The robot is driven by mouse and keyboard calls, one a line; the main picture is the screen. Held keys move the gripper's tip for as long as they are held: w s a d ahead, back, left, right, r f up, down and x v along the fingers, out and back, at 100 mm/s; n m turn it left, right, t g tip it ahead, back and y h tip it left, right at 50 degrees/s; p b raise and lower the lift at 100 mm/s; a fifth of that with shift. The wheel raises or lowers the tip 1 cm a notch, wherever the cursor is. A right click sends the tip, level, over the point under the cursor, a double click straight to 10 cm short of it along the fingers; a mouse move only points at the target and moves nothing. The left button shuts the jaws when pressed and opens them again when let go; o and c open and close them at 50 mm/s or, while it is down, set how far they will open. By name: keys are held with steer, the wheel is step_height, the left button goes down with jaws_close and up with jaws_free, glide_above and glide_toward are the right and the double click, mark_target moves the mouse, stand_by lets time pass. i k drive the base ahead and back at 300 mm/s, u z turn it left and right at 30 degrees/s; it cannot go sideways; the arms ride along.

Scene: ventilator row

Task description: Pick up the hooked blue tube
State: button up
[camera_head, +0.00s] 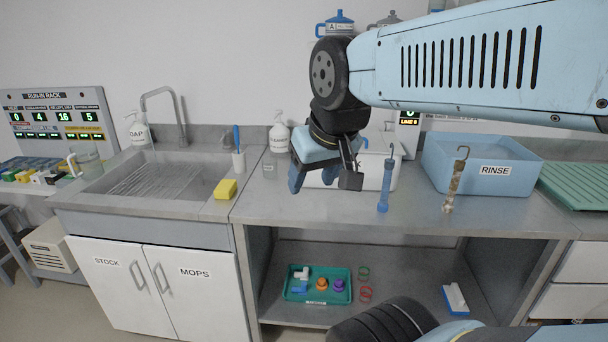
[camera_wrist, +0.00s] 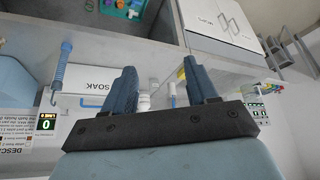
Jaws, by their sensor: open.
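The hooked blue tube (camera_head: 386,182) is a ribbed blue tube with a hook at its top. In the head view it stands upright at the counter's front, in front of the white SOAK tub (camera_head: 350,175). It also shows in the wrist view (camera_wrist: 61,66), to the left of the fingers. My gripper (camera_head: 324,184) is in the air to the left of the tube and apart from it. Its two blue fingers are spread, with nothing held between them in the wrist view (camera_wrist: 163,85).
A brown-stained hooked tube (camera_head: 455,184) stands to the right, before the blue RINSE bin (camera_head: 438,172). A yellow sponge (camera_head: 226,189) lies by the sink (camera_head: 160,180) at left. A teal tray (camera_head: 318,296) sits on the lower shelf. The counter front left of the tube looks clear.

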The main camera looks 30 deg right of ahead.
mark_target(383, 206)
steer(key=u, duration=1.5)
steer(key=k, duration=0.8)
steer(key=z, duration=1.4)
